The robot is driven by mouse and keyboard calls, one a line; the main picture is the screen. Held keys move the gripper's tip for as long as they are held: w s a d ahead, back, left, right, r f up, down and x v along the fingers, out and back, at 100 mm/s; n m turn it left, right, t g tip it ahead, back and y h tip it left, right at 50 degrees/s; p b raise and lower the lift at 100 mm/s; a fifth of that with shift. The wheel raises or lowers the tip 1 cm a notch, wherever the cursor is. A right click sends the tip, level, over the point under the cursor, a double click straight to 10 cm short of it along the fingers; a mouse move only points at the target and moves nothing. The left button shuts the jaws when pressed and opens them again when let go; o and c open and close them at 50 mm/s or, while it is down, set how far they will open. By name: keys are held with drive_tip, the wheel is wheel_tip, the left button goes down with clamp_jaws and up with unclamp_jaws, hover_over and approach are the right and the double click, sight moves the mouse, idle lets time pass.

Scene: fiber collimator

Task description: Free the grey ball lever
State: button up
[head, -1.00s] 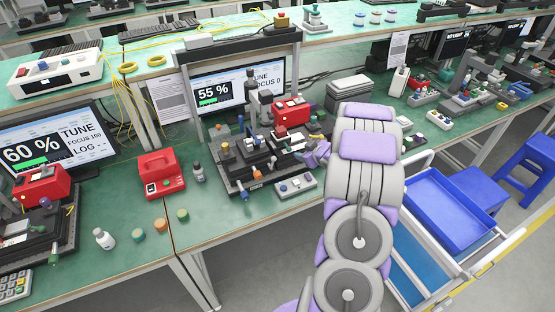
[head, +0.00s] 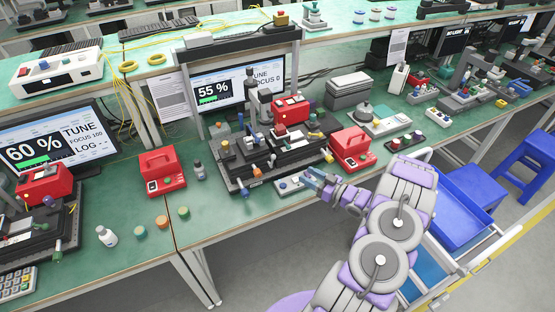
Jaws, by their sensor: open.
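The fiber collimator station (head: 272,150) stands on the green bench in front of the 55 % monitor (head: 240,82). It is a black stage with a dark upright post, a red box (head: 292,108) and several small coloured knobs. I cannot single out the grey ball lever among these small parts. My gripper (head: 313,178) is open and looks empty. It is at the front right of the station, apart from the knobs, above or beside a small white button box (head: 292,184). The gripper partly hides that box's right end.
A red instrument box (head: 352,146) stands just right of the station, close to my arm. Another red box (head: 162,172) and small bottles stand to its left. A blue cart (head: 455,215) stands right of my arm.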

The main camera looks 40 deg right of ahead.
drive_tip(key=b+x, duration=0.2)
drive_tip(key=x, duration=1.3)
drive_tip(key=shift+w, duration=0.15)
drive_tip(key=shift+c, duration=0.3)
clamp_jaws()
